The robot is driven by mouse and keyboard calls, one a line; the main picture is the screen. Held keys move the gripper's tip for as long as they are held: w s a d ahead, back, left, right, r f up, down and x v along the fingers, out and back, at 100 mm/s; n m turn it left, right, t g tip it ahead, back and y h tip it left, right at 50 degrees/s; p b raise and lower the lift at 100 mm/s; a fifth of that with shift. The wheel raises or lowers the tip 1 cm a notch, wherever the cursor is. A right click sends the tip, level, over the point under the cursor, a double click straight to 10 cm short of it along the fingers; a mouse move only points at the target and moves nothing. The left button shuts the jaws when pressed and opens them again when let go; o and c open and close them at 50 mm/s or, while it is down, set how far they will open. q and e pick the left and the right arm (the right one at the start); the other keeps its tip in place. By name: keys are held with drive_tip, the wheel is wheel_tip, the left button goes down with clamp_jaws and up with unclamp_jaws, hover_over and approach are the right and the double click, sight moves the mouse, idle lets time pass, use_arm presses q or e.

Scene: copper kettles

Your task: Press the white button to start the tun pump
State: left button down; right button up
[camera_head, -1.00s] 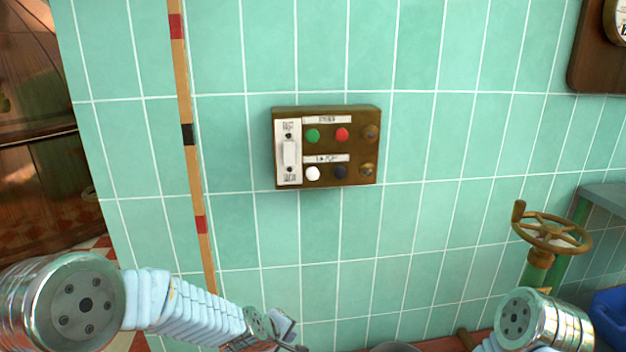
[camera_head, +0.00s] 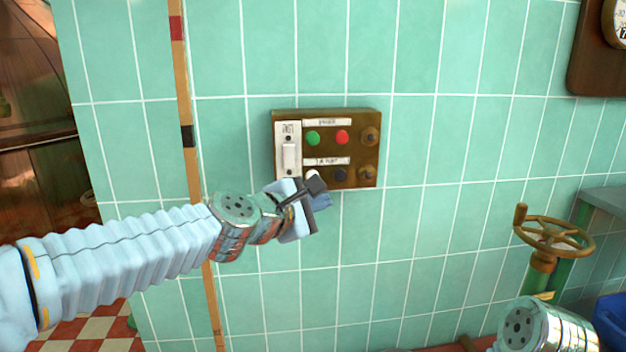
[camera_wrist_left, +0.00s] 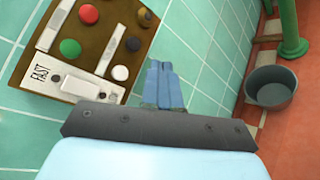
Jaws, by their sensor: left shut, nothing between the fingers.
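The brown control panel (camera_head: 357,150) is fixed to the tiled wall. In the left wrist view the white button (camera_wrist_left: 120,73) shows clear, to the left of the fingertips. My left gripper (camera_head: 318,188) is shut and empty, just in front of the panel's lower edge. In the left wrist view its blue fingers (camera_wrist_left: 160,75) are together, with a gap in the picture between them and the button. My right gripper is out of view.
On the panel are a green button (camera_head: 313,138), a red button (camera_head: 342,137), a black button (camera_head: 340,175) and a white switch (camera_head: 289,155). A brass valve wheel (camera_head: 553,238) stands at right. A grey bucket (camera_wrist_left: 271,88) stands on the floor.

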use_arm(q)
drive_tip(key=shift+w, duration=0.1)
drive_tip(key=w+a+b, duration=0.1)
drive_tip(key=w, duration=0.7)
drive_tip(key=shift+w+a, duration=0.2)
drive_tip(key=shift+w, duration=0.05)
drive_tip(key=shift+w, duration=0.1)
idle(2.0)
drive_tip(key=shift+w+a, duration=0.1)
drive_tip(key=shift+w, duration=0.25)
